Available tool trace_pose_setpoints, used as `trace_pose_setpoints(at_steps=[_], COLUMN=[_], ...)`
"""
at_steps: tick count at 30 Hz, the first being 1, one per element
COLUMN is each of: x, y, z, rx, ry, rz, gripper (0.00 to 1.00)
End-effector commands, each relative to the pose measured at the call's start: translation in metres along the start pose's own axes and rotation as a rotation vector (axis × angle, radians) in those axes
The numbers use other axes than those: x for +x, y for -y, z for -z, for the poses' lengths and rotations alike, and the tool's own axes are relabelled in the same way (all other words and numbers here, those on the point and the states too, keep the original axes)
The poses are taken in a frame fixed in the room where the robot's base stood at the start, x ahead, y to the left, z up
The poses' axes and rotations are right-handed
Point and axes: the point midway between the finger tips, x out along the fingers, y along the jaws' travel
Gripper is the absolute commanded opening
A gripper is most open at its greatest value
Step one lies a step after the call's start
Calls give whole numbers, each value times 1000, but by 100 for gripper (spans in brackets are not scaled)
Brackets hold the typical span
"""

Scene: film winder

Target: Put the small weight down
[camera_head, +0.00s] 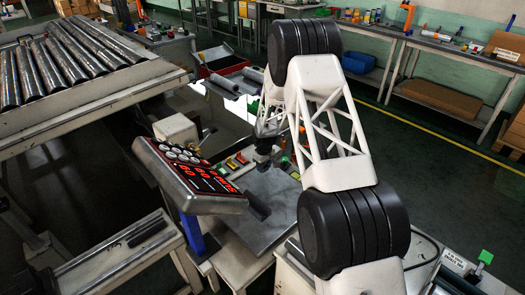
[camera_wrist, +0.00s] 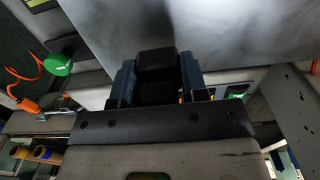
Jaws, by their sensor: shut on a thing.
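My gripper (camera_head: 264,164) reaches down over the back part of a flat grey metal plate (camera_head: 279,228) in the head view. In the wrist view my gripper (camera_wrist: 156,78) has its two bluish fingers closed on the sides of a small dark block, the small weight (camera_wrist: 156,64). The grey surface (camera_wrist: 225,30) fills the upper part of the wrist view. Whether the weight touches it cannot be told. In the head view the weight is too small and dark to make out.
A display box with red digits (camera_head: 203,179) stands left of the plate on a blue post (camera_head: 193,235). Coloured buttons (camera_head: 236,160) sit behind. A roller table (camera_head: 70,65) is at upper left.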

Motion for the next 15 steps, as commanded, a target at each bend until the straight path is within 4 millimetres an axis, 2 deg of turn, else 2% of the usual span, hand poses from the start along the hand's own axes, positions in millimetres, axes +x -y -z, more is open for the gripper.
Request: trace_pose_setpoints(at_steps=[8, 15], x=[0, 1], y=[-1, -9], z=[1, 14], rx=[0, 0], ry=[0, -1], rz=[0, -1], gripper=[7, 7])
